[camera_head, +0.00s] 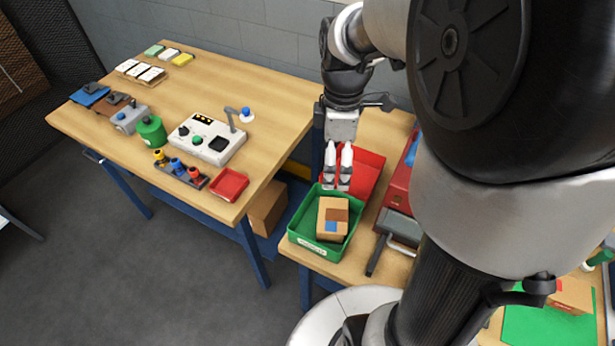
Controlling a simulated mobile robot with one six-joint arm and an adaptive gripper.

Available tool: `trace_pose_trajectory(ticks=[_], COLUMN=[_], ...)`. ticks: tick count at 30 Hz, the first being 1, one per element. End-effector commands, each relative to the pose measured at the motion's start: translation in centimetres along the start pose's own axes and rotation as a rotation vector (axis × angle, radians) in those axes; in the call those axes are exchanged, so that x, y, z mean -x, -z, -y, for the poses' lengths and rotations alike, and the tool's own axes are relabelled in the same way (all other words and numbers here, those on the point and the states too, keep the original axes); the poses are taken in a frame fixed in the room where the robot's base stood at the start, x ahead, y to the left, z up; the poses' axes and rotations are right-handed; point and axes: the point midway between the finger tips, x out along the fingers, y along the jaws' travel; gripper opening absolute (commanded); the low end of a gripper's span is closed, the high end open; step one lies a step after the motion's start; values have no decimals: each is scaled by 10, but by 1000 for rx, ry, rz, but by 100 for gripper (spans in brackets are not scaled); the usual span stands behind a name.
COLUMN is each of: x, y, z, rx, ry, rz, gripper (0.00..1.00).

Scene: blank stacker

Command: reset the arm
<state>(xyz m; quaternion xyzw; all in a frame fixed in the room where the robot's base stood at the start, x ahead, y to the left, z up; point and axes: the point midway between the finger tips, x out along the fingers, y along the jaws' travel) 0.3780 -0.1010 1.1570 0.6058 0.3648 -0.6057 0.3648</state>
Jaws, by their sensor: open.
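My gripper (338,168) points down over the back part of the green tray (303,243), near its border with the red tray (371,170). Its two pale fingers are apart, with nothing seen between them. A brown cardboard box (332,217) with a blue patch sits in the green tray, just in front of the fingers in the picture. My arm comes in from the right and hides much of that side.
The left table (275,85) holds a grey control box (207,138), a green canister (151,131), colored knobs and a small red tray (229,184). A grey lever device (397,232) and a red case (398,185) stand right of the trays. Floor lies clear at lower left.

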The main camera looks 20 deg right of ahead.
Motion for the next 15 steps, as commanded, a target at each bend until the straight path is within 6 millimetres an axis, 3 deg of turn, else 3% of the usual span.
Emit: trace_pose_trajectory(ticks=[8, 11, 15], x=[3, 16, 43], y=[2, 7, 18], z=[3, 16, 52], rx=[-17, -91, -309], ry=[-9, -41, -119], rz=[-2, -12, -57], gripper=[100, 100, 100])
